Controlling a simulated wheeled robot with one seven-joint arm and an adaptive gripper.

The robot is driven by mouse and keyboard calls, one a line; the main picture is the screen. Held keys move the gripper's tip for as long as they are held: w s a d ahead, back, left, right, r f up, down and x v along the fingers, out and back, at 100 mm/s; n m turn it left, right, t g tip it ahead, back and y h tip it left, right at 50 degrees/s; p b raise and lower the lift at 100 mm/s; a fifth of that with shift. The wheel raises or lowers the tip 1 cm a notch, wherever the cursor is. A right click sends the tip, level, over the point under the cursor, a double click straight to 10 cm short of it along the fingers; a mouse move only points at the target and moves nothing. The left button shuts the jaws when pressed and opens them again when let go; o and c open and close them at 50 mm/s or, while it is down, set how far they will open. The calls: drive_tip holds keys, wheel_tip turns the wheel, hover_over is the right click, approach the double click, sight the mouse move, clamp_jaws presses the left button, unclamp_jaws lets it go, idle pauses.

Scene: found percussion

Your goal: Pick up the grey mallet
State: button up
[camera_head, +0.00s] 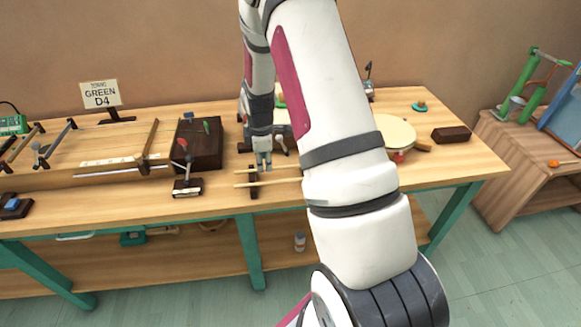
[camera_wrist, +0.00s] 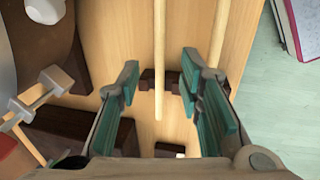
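My gripper (camera_head: 264,166) points down over two pale wooden sticks on the workbench. In the wrist view my gripper (camera_wrist: 160,72) is open, with a finger on each side of one stick (camera_wrist: 160,35); there is a gap on both sides. The second stick (camera_wrist: 220,35) lies to the right, outside the fingers. Both sticks cross a dark notched rest (camera_wrist: 149,78). In the head view the near stick (camera_head: 280,182) runs behind my arm. No grey mallet head shows on either stick; their far ends are hidden by my arm or outside the wrist view.
A dark wooden box (camera_head: 199,146) and a small dark stand (camera_head: 188,188) are left of my gripper. A round drum (camera_head: 396,134) and a dark block (camera_head: 451,134) are to the right. A grey metal clamp (camera_wrist: 45,88) is left of the fingers in the wrist view.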

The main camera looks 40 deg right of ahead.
sight(277, 168)
drive_tip(key=f, duration=0.4)
drive_tip(key=shift+w+d+f, duration=0.1)
drive_tip(key=shift+w+d, duration=0.15)
drive_tip(key=shift+w, duration=0.1)
clamp_jaws()
